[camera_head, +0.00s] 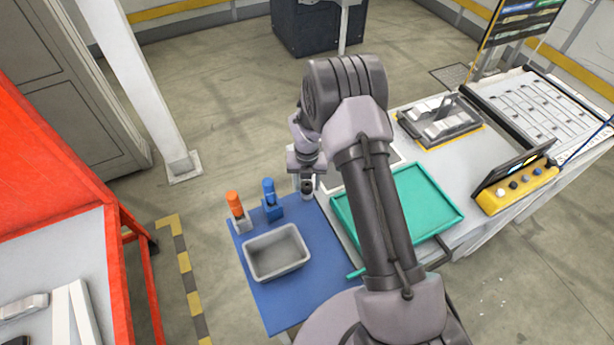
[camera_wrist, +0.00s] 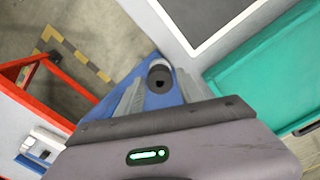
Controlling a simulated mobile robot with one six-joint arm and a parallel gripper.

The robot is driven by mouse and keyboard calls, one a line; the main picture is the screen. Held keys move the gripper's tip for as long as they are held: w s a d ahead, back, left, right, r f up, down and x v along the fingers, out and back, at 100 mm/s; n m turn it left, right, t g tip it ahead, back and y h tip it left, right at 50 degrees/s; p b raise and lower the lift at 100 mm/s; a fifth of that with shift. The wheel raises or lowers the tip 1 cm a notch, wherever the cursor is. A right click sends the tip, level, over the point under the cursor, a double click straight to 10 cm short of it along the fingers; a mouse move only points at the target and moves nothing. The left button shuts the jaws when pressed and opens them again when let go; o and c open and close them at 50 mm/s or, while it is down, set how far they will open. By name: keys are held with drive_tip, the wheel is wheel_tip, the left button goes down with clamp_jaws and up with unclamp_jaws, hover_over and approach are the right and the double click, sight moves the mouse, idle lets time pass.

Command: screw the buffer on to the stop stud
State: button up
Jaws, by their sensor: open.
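A short cylinder with a black ringed top, which looks like the buffer (camera_head: 307,186), stands upright at the far corner of the blue mat (camera_head: 290,300). A paler grey part below it may be the stop stud (camera_head: 307,196); I cannot tell the two apart surely. In the wrist view the black buffer (camera_wrist: 159,82) has a dark hole in its end and a pale grey part behind it. My gripper (camera_wrist: 160,92) is open, its two fingers on either side of the cylinder in that picture. In the head view my gripper (camera_head: 306,178) is right at the cylinder; contact is unclear.
A blue-topped item (camera_head: 270,200) and an orange-topped item (camera_head: 237,212) stand to the left. A grey bin (camera_head: 248,262) sits in front, and a green tray (camera_head: 455,212) lies to the right, partly behind my arm. A grey fixture (camera_head: 440,122) stands farther back.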

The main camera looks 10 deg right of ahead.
drive_tip(key=shift+f, duration=0.1)
clamp_jaws()
drive_tip(key=m, duration=0.1)
drive_tip(key=m+b, duration=0.1)
drive_tip(key=m, duration=0.2)
drive_tip(key=shift+f+b, duration=0.25)
drive_tip(key=shift+b, duration=0.1)
drive_tip(key=m+b, duration=0.1)
drive_tip(key=m, duration=0.4)
drive_tip(key=shift+r+m, duration=0.3)
drive_tip(key=shift+m, duration=1)
